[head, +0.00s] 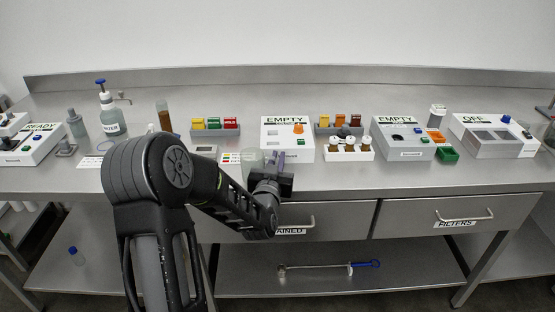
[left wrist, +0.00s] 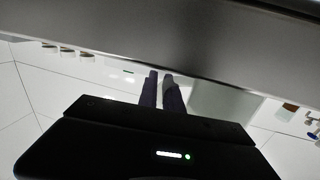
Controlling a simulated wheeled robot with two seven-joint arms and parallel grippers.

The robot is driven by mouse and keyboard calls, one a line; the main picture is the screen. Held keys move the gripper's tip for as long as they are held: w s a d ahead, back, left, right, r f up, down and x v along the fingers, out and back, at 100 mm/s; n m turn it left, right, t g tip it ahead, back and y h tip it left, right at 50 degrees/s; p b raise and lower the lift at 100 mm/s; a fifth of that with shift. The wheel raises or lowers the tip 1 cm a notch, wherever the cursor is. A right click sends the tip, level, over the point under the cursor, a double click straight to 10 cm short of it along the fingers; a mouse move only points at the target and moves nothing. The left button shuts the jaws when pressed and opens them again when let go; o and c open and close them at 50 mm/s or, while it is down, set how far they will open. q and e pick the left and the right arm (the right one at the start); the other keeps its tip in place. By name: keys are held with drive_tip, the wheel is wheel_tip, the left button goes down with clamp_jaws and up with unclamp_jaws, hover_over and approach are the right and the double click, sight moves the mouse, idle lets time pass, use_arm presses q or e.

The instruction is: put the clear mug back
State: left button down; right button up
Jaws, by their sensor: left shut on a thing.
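My left gripper (head: 274,163) is shut on the clear mug (head: 251,159), above the front part of the steel bench. The mug is a pale, see-through shape just left of the fingers, in front of the left white EMPTY box. In the left wrist view the two fingers (left wrist: 162,88) are close together. A pale translucent patch (left wrist: 218,101) beside them looks like the mug. The mug's handle and base are not clear, and I cannot tell whether it touches the bench. My right gripper is not in view.
The left EMPTY box (head: 287,140) and a white rack with brown vials (head: 349,149) stand close to the gripper's right. Drawers (head: 290,222) are below the bench edge.

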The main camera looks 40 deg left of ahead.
sight(260, 166)
use_arm(q)
drive_tip(key=c, duration=2)
unclamp_jaws()
drive_tip(key=shift+f, duration=0.15)
drive_tip(key=o, duration=0.5)
drive_tip(key=shift+r, duration=0.2)
drive_tip(key=shift+s+d, duration=0.1)
drive_tip(key=shift+s, duration=0.05)
drive_tip(key=shift+b+v, duration=0.6)
drive_tip(key=shift+v, duration=3)
